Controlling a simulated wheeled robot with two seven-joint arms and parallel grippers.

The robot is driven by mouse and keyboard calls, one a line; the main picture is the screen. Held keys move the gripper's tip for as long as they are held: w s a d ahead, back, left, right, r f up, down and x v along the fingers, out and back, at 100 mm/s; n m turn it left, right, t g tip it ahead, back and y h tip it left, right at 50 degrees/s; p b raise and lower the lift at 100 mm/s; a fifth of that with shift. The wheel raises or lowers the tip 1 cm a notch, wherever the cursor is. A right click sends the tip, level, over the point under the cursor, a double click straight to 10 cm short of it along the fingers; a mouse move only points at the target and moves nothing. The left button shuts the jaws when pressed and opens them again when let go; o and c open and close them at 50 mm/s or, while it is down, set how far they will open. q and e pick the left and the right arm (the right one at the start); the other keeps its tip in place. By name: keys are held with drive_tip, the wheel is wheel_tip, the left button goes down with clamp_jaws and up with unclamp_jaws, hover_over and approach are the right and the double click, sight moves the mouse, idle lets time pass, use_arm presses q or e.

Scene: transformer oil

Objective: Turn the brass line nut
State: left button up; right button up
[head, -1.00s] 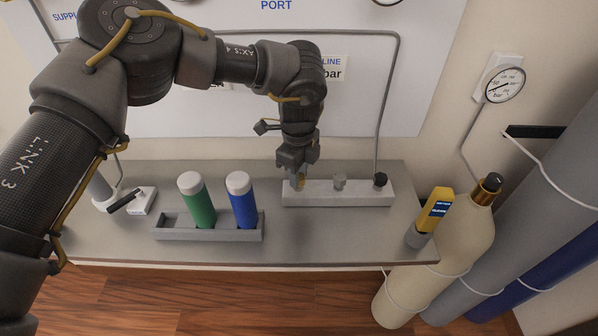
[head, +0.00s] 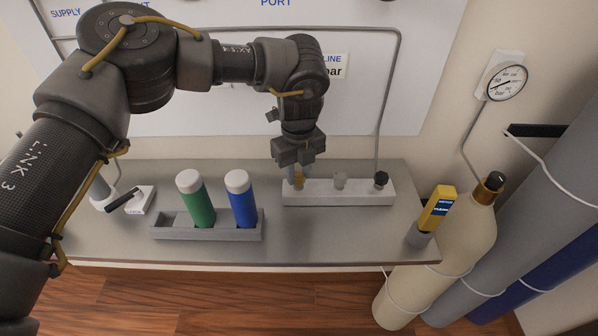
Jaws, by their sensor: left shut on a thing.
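The brass line nut (head: 299,182) sits at the left end of the white block (head: 340,199) on the bench. My left gripper (head: 298,175) comes down on it from above. Its fingers are shut on the nut, and they hide its upper part. My right gripper is not in the head view.
A grey fitting (head: 340,180) and a black-capped fitting (head: 381,180) with a line stand on the same block. Green (head: 199,205) and blue (head: 243,207) cylinders stand in a grey rack (head: 208,233). A yellow device (head: 437,207) and a cream gas cylinder (head: 440,250) are at right.

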sight(299, 176)
use_arm(q)
drive_tip(key=m, duration=0.3)
drive_tip(key=shift+m, duration=1.3)
drive_tip(key=o, duration=1)
drive_tip(key=shift+w+r, duration=0.1)
drive_tip(key=shift+r, duration=0.4)
wheel_tip(299, 176, up, 10)
drive_tip(key=b, duration=0.2)
